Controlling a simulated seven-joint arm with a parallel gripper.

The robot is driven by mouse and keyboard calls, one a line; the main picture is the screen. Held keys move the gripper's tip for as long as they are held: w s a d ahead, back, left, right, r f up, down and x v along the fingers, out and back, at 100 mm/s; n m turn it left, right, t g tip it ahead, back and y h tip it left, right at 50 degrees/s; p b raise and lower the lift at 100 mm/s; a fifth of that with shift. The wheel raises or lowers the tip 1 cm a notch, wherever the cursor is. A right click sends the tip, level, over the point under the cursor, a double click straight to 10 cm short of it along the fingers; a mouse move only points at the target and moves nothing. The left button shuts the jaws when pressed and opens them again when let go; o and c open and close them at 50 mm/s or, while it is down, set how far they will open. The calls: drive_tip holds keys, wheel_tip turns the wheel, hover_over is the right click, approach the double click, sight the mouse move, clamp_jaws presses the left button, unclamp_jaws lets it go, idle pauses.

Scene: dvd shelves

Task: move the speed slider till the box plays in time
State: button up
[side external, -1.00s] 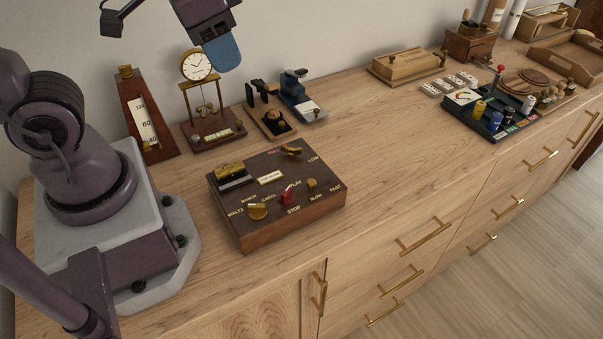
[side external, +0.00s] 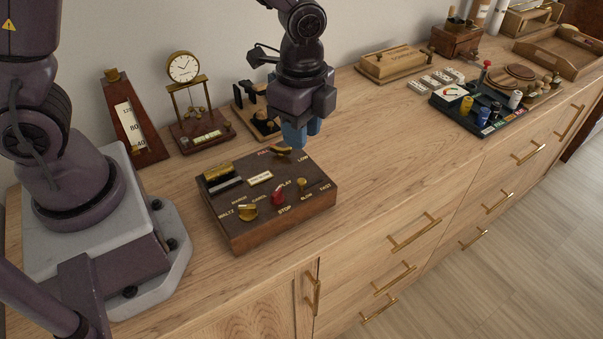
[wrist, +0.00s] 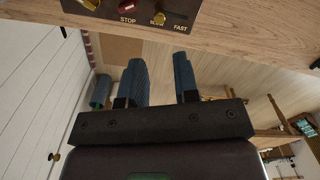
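The wooden music box (side external: 262,225) stands on the counter with a dark control panel on top. The speed slider's brass knob (side external: 301,184) stands by the SLOW and FAST labels, nearer SLOW; it also shows at the top of the wrist view (wrist: 158,17). A red lever (side external: 278,196) sits between PLAY and STOP, and a brass tune knob (side external: 248,212) is left of it. My gripper (side external: 303,138) is open and empty, blue fingers apart, above the box's far right part near the brass volume lever (side external: 282,151). The wrist view shows both fingers (wrist: 161,80) with nothing between them.
A metronome-like scale (side external: 131,127) and a clock (side external: 185,68) stand behind the box at left. A black stand (side external: 252,112) is partly behind my gripper. A dark tray with coloured pieces (side external: 475,120) is far right. Counter between box and tray is clear.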

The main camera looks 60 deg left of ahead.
sight(302, 180)
wheel_tip(302, 180, down, 11)
drive_tip(key=shift+r, duration=0.2)
clamp_jaws()
